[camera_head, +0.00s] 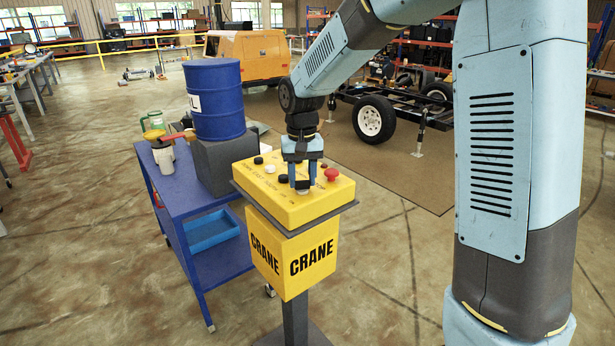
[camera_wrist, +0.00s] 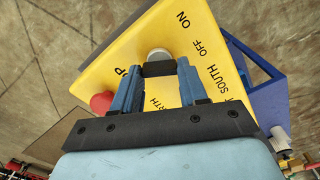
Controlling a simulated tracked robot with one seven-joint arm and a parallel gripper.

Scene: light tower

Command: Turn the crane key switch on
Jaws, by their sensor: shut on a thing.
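The yellow crane control box (camera_head: 262,205) stands on a dark post, with CRANE lettering on its sides. My gripper (camera_head: 302,186) reaches straight down onto its top face. In the wrist view my gripper's fingers (camera_wrist: 158,70) close around a dark piece, which I take to be the key, beside a round silver-grey switch (camera_wrist: 158,53). The words ON and OFF are printed near it on the yellow face (camera_wrist: 185,45). The fingers hide the key's exact angle. The red mushroom button (camera_head: 331,174) is close to the right of my gripper; it also shows in the wrist view (camera_wrist: 102,103).
Black and white buttons (camera_head: 268,169) sit on the box top. A blue cart (camera_head: 190,196) with a blue drum (camera_head: 214,98) stands close on the left. A trailer chassis with a wheel (camera_head: 373,118) is behind. The floor in front is clear.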

